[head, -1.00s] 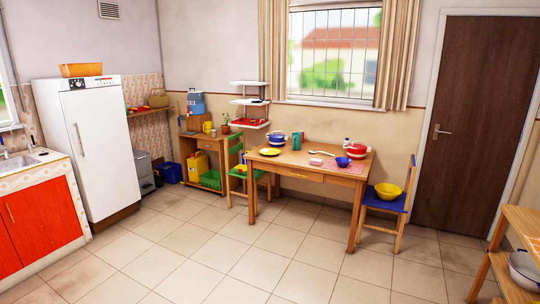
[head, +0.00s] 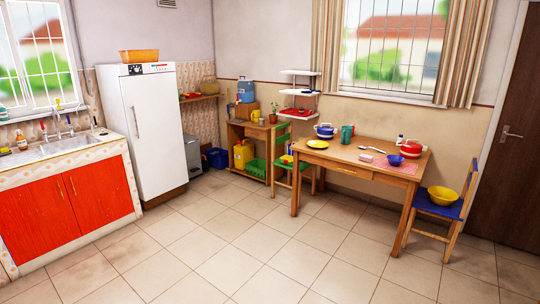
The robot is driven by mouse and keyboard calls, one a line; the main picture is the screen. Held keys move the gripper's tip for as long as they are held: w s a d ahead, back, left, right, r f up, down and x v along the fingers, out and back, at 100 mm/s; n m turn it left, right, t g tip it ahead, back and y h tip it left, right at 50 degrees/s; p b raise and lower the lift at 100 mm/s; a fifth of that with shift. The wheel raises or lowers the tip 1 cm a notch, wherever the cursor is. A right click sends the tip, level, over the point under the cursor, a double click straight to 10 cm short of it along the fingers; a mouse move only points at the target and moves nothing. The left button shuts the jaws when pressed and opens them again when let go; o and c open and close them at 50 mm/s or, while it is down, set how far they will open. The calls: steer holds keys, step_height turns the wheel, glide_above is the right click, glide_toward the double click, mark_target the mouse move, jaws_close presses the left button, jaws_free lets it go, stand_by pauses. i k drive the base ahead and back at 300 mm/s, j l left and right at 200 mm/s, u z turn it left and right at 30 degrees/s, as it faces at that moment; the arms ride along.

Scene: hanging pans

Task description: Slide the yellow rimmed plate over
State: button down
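The yellow rimmed plate (head: 318,144) lies flat near the left end of the wooden table (head: 345,162), across the room from me. It looks small at this distance, and its rim cannot be made out clearly. A blue-rimmed pot (head: 325,132) stands just behind it. My gripper does not show in the head view.
On the table are a teal cup (head: 347,133), a blue bowl (head: 396,160) and a red pot (head: 411,149). A blue chair with a yellow bowl (head: 442,195) stands right, a green chair (head: 285,160) left. The tiled floor (head: 240,245) before the table is clear.

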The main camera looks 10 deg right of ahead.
mark_target(317, 144)
steer(key=i+z, duration=0.2)
steer(key=i, duration=2.7)
steer(key=i+u, duration=0.1)
steer(key=i, duration=0.4)
steer(key=i+l, duration=0.15)
steer(key=i, duration=0.35)
steer(key=i+l+u, duration=0.15)
steer(key=i, duration=0.4)
steer(key=i+u, duration=0.1)
steer(key=i, duration=0.4)
steer(key=i+l+u, duration=0.45)
steer(key=i, duration=0.2)
steer(key=i+l+u, duration=0.45)
steer(key=i+l, duration=0.15)
